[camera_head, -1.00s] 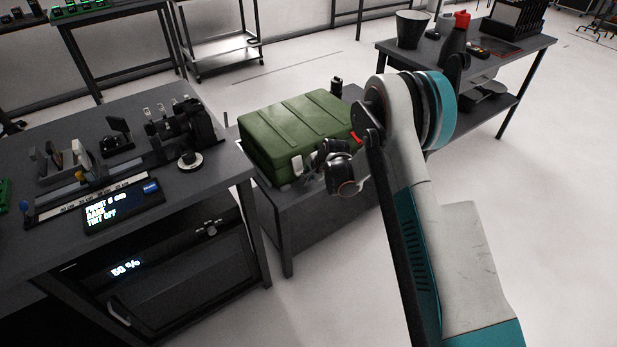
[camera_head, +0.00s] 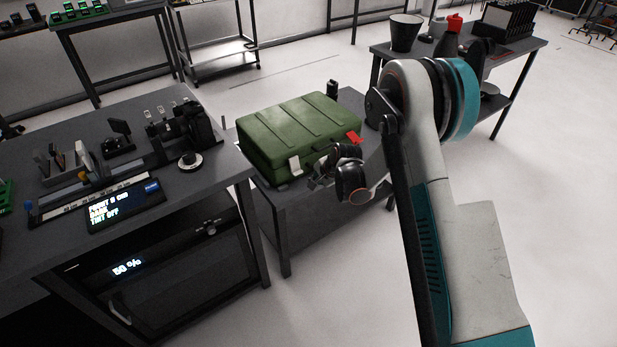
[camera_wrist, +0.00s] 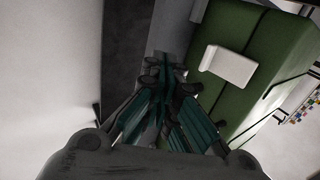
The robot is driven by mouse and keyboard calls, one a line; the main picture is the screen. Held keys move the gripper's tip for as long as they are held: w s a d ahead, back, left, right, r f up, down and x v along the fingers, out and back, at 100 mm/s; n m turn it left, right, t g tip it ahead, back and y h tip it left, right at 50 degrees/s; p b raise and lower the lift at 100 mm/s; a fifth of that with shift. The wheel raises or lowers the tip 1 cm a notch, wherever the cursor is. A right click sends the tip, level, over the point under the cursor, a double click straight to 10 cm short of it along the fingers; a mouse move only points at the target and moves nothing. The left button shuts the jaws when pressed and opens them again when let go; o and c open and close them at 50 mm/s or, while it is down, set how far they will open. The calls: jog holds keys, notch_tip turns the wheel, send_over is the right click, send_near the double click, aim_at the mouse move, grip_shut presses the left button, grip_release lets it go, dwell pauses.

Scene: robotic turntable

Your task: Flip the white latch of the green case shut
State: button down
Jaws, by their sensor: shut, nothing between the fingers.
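The green case (camera_head: 300,135) lies closed on a low dark table in the head view. Its white latch (camera_head: 295,166) is on the front face, left of my gripper. In the wrist view the white latch (camera_wrist: 229,65) is a pale plate against the green case (camera_wrist: 225,22); I cannot tell if it is fully seated. A red latch (camera_head: 354,138) shows near the case's right front corner. My gripper (camera_head: 317,183) is just in front of the case, right of the white latch. In the wrist view my gripper (camera_wrist: 166,84) is shut and empty, apart from the white latch.
The low table (camera_head: 320,220) has a small black object (camera_head: 332,89) behind the case. A workbench (camera_head: 225,172) with instruments stands close on the left. Another table (camera_head: 520,48) holds a dark cup and a red-topped bottle. The floor at right is clear.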

jog(key=s+d+r+p, duration=0.1)
jog(key=s+d, duration=0.3)
jog(key=s, duration=0.1)
jog(key=shift+s+r+p, duration=0.2)
jog(key=shift+s+p, duration=0.1)
jog(key=shift+p, duration=0.05)
